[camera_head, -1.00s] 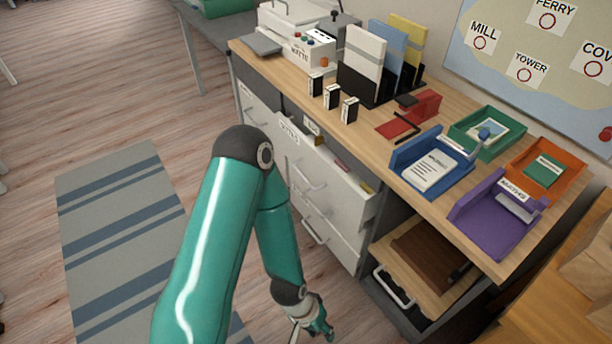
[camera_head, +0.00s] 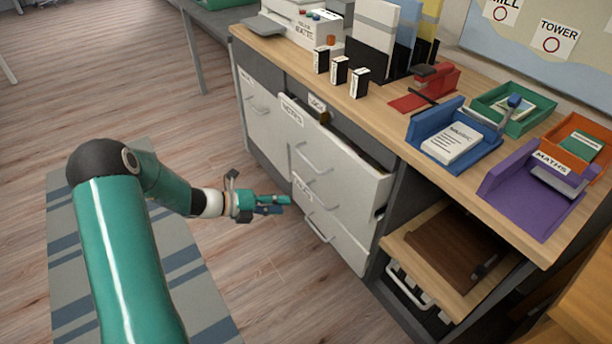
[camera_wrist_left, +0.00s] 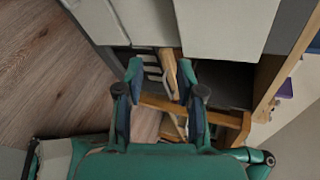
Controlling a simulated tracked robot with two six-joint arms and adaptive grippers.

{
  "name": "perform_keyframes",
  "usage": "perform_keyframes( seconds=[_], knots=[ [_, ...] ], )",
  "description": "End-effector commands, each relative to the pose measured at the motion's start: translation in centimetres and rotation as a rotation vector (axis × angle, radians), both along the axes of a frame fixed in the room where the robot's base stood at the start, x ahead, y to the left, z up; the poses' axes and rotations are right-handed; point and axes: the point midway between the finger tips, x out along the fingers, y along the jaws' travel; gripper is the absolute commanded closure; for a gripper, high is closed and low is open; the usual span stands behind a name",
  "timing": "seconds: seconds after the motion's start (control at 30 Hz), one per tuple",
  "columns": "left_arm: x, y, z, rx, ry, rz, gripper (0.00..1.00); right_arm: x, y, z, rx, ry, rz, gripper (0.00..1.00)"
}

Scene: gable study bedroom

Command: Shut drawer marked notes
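The drawer marked notes (camera_head: 335,152) is the white upper drawer in the middle of the desk. It stands pulled out, with a gap behind its front and a few contents showing; its bar handle faces me. My left gripper (camera_head: 286,204) is in front of the drawers, low and left of the notes drawer's handle, apart from it. In the wrist view its two fingers (camera_wrist_left: 159,74) are spread with nothing between them. White drawer fronts (camera_wrist_left: 235,25) show at the top of that view; I cannot tell which is which. My right gripper is not in view.
Below is another white drawer (camera_head: 338,232) with a handle. A wooden pull-out shelf (camera_head: 400,246) with a brown board juts out at right. A label reading LOCK (camera_head: 317,103) is behind the open drawer. Trays, files and a red stapler stand on the desk top (camera_head: 385,125).

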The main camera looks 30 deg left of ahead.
Motion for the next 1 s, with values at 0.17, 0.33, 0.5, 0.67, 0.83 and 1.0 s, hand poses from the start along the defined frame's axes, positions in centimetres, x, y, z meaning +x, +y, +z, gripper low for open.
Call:
perform_keyframes(
  seconds=[0.17,0.33,0.5,0.67,0.83,1.0],
  knots=[
    [1.4,6.7,4.1,-0.250,-0.081,0.253,0.63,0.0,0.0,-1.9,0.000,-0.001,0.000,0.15],
    [2.3,7.7,5.2,-0.310,-0.103,0.295,0.63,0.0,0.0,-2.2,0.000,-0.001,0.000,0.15],
    [4.5,6.6,4.6,-0.308,-0.101,0.291,0.63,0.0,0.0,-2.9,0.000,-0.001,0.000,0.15],
    [7.5,5.3,3.8,-0.307,-0.100,0.289,0.63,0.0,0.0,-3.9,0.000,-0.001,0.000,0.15],
    [10.8,3.9,2.9,-0.307,-0.100,0.289,0.63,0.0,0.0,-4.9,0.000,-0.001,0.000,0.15],
    [13.8,2.7,2.3,-0.306,-0.099,0.290,0.63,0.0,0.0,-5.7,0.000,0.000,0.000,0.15]
  ],
)
